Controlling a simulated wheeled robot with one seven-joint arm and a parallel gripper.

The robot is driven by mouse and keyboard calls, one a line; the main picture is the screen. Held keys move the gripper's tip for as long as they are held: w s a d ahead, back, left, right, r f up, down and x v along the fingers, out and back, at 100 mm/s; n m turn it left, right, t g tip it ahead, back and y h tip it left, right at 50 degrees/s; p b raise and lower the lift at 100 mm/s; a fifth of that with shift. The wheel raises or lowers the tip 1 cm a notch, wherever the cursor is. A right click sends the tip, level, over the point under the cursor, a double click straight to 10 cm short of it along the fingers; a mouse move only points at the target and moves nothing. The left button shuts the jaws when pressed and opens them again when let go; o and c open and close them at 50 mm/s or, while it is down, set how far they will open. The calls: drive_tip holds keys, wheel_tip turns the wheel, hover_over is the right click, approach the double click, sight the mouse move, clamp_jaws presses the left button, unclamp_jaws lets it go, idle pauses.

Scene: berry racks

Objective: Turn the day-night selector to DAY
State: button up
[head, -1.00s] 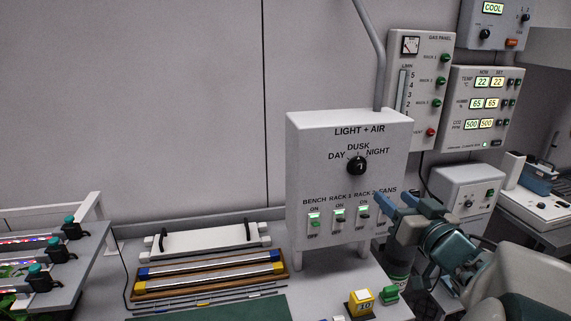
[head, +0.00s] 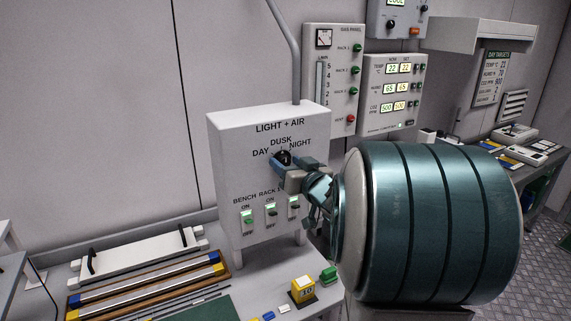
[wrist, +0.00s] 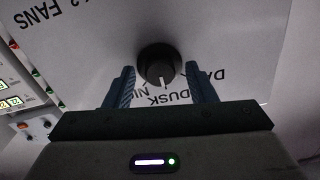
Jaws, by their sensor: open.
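The day-night selector is a round black knob (head: 284,157) on the front of the white LIGHT + AIR box (head: 225,170), with DAY at its left, DUSK above and NIGHT at its right. In the wrist view, which is upside down, the knob (wrist: 158,62) shows a white pointer line aimed about at the DUSK label (wrist: 172,97). My gripper (head: 296,162) is at the box front, partly covering the knob in the head view. In the wrist view my gripper (wrist: 160,78) is open, one blue finger on each side of the knob, with visible gaps.
Below the knob are toggle switches, including BENCH (head: 247,218); my arm hides part of the row. A gas panel (head: 333,80) and a climate panel (head: 395,95) hang to the right.

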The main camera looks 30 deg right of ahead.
drive_tip(key=c, duration=1)
drive_tip(key=shift+o, duration=0.2)
drive_tip(key=shift+n+b, duration=0.3)
drive_tip(key=shift+b, duration=0.05)
drive_tip(key=shift+f+n+b, duration=0.15)
drive_tip(key=shift+n+b, duration=0.35)
drive_tip(key=shift+b, duration=0.05)
drive_tip(key=n+b, duration=0.3)
drive_tip(key=shift+a, duration=0.1)
drive_tip(key=n+b, duration=0.3)
drive_tip(key=n, duration=0.2)
drive_tip(key=shift+b, duration=0.35)
drive_tip(key=shift+r, duration=0.2)
